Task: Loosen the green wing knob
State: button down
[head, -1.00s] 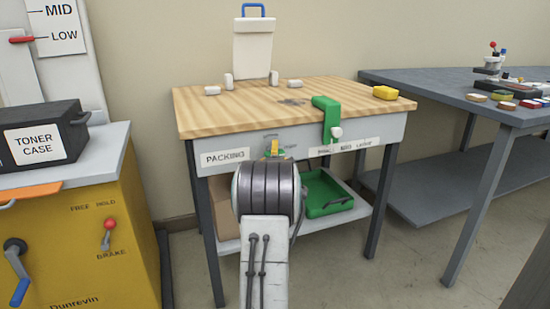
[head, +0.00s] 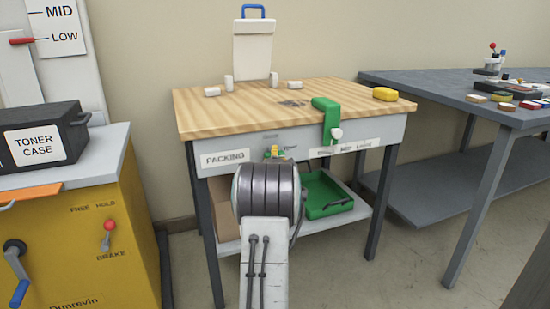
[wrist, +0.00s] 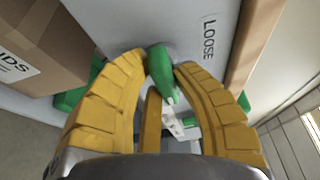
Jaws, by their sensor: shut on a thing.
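The green wing knob (wrist: 158,66) sits on the grey front panel of the packing table, and in the wrist view one wing points toward me. My gripper (wrist: 163,68) has its yellow fingers closed around the knob, one on each side. In the head view my own wrist hides most of the knob, and only small yellow and green bits show above it. The printed word LOOSE (wrist: 208,38) is on the panel right of the knob in the wrist view.
The packing table (head: 230,120) carries a green clamp (head: 326,108) and a yellow block (head: 385,94). A green tray (head: 325,195) lies on its lower shelf. A yellow cabinet (head: 90,240) stands left, a grey table (head: 430,86) right.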

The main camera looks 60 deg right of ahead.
jog(key=shift+n+t+h, duration=0.3)
jog(key=shift+n+h, duration=0.3)
jog(key=shift+n, duration=0.9)
jog(key=c, duration=1)
grip_release()
jog(key=shift+v, duration=6)
